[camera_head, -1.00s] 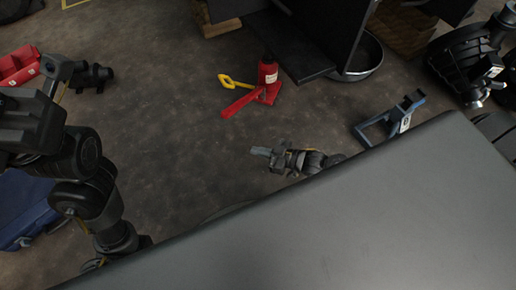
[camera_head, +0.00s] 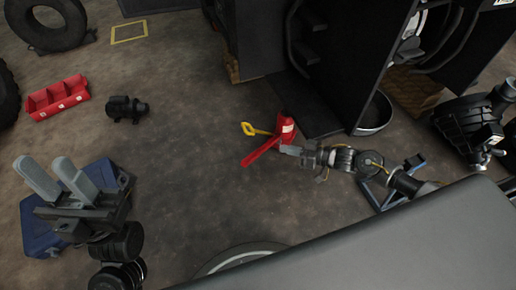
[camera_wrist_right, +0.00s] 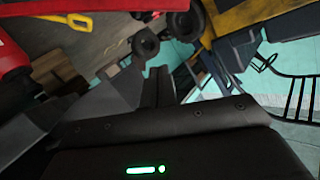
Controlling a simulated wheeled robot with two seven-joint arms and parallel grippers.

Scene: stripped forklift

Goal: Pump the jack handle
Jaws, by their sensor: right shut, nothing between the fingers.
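The red jack (camera_head: 287,128) stands on the floor in the middle of the head view. Its long red handle (camera_head: 258,154) slopes down to the lower left, and a yellow looped piece (camera_head: 252,129) sticks out to the left. My right gripper (camera_head: 286,149) is shut and empty, close beside the jack's lower part and the handle's upper end; whether it touches cannot be told. In the right wrist view the jack's red body (camera_wrist_right: 12,52) is at the left edge, and a red bar (camera_wrist_right: 110,11) crosses the top. My left gripper (camera_head: 55,178) is open and empty, far from the jack.
A blue stand (camera_head: 379,190) lies beneath my right arm. The black forklift body (camera_head: 345,60) rises behind the jack, with a dark round pan (camera_head: 374,118) beside it. A red bin (camera_head: 57,97), a black motor (camera_head: 125,108) and a blue case (camera_head: 40,228) are at left. Floor left of the handle is clear.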

